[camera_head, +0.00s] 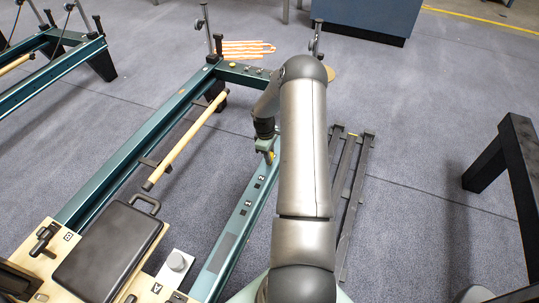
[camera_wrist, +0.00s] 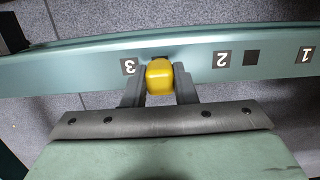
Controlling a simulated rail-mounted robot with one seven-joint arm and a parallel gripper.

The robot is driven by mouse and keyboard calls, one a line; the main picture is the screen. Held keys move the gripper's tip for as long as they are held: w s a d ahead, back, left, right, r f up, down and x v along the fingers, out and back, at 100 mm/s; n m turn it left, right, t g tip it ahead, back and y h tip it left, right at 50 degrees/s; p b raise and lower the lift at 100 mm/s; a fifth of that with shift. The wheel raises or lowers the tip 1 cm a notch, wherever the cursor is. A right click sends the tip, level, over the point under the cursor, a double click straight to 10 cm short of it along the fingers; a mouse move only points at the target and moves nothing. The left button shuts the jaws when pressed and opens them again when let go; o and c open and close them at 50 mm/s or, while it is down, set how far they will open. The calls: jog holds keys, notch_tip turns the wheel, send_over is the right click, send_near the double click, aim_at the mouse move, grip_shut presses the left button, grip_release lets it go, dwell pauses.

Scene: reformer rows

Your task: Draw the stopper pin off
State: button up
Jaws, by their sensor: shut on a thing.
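The stopper pin shows as a yellow knob (camera_wrist: 159,77) between the two fingers of my gripper (camera_wrist: 159,88) in the wrist view. My gripper is shut on it, one finger on each side. The knob is at the teal rail (camera_wrist: 90,65), just right of the label 3. A dark patch shows behind the knob's top edge. The pin's shaft is hidden, so I cannot tell how deep it sits.
Labels 2 (camera_wrist: 222,59) and 1 (camera_wrist: 308,54) and a square hole (camera_wrist: 251,58) lie along the rail. Dark metal bars (camera_head: 352,190) lie on the floor at right. A black-legged stand (camera_head: 517,165) is farther right.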

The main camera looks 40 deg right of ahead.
jog(key=shift+r+p, duration=1.05)
jog(key=shift+r, duration=0.8)
